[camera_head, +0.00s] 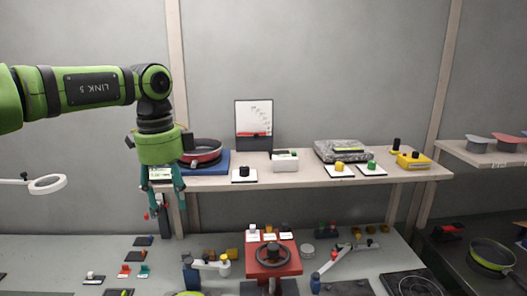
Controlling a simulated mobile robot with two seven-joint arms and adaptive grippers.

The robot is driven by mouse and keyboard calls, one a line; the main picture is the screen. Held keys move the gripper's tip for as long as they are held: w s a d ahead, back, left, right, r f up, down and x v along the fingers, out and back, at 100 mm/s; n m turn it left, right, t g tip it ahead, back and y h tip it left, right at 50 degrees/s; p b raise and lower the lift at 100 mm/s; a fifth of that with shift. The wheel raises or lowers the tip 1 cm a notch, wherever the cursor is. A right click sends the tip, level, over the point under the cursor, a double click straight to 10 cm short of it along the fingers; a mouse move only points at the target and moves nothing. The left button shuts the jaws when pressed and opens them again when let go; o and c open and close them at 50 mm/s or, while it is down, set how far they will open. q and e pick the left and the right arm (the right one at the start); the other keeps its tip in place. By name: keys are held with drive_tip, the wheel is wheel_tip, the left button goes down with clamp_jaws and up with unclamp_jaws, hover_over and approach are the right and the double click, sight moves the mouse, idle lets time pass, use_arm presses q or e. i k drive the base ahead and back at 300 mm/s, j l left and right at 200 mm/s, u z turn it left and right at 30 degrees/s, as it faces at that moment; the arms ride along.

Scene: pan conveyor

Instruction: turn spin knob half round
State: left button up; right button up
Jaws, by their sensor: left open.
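I cannot tell for sure which knob is the spin knob. A black round knob (244,173) stands on a white plate at the front of the shelf. A yellow knob (339,167) and a green knob (372,165) stand on similar plates farther right. On the lower table a red box (260,276) carries a dark handwheel (290,262). My left gripper (167,210) is open and empty. It hangs pointing down by the shelf's left end, left of the black knob and apart from it. My right gripper is not in view.
The wooden shelf (300,182) also holds a red pan (203,150) on a blue base, an upright panel (254,120) and a grey stone-like block (340,150). Several small switches and levers crowd the lower table (165,270). Another pan (490,256) sits at the far right.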

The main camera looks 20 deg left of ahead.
sight(244, 170)
drive_tip(key=i, duration=1)
